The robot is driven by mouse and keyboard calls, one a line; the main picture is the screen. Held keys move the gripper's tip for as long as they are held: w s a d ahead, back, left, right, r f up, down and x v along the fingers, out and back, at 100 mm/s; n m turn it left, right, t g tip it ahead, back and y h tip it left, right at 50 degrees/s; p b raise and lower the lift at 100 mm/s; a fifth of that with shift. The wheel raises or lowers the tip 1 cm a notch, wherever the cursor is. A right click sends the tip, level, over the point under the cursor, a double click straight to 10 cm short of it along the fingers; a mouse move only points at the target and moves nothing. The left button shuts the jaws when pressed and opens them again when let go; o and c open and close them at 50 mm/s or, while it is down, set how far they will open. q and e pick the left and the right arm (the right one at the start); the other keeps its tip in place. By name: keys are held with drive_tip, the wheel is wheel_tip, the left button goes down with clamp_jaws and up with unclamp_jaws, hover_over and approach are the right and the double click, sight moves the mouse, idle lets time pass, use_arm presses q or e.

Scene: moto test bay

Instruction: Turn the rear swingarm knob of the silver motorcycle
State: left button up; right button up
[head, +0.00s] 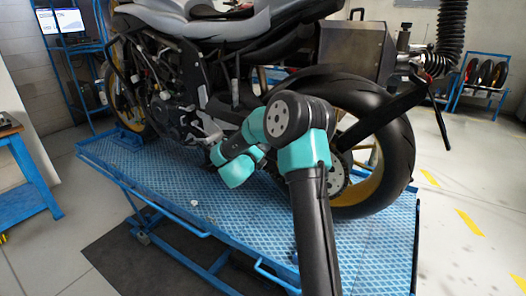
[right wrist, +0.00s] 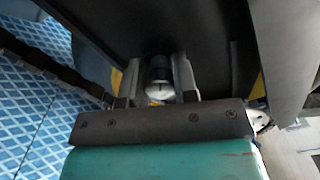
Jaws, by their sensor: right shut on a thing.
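The silver motorcycle (head: 225,27) stands on a blue lift platform (head: 255,232) in the head view, its rear wheel (head: 399,140) to the right. My right arm crosses in front of the swingarm area and hides much of it. In the right wrist view, my right gripper (right wrist: 160,76) is shut on the swingarm knob (right wrist: 161,92), a small silver and dark round piece between the two fingers. The knob is not visible in the head view.
The dark swingarm surface (right wrist: 110,25) is close beside the fingers. An exhaust silencer (head: 352,50) and a hanging hose (head: 451,28) are above right. A blue bench (head: 22,160) stands at left. The front of the platform is mostly clear.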

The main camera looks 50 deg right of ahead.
drive_tip(key=n, duration=0.4)
drive_tip(key=shift+n, duration=0.3)
drive_tip(key=n, duration=0.4)
drive_tip(key=shift+f+n, duration=0.1)
drive_tip(key=shift+n, duration=0.2)
drive_tip(key=n, duration=1.2)
drive_tip(key=shift+n, duration=0.3)
drive_tip(key=n, duration=0.4)
drive_tip(key=shift+n, duration=0.3)
drive_tip(key=n, duration=0.4)
drive_tip(key=shift+s, duration=0.1)
drive_tip(key=shift+n, duration=2.2)
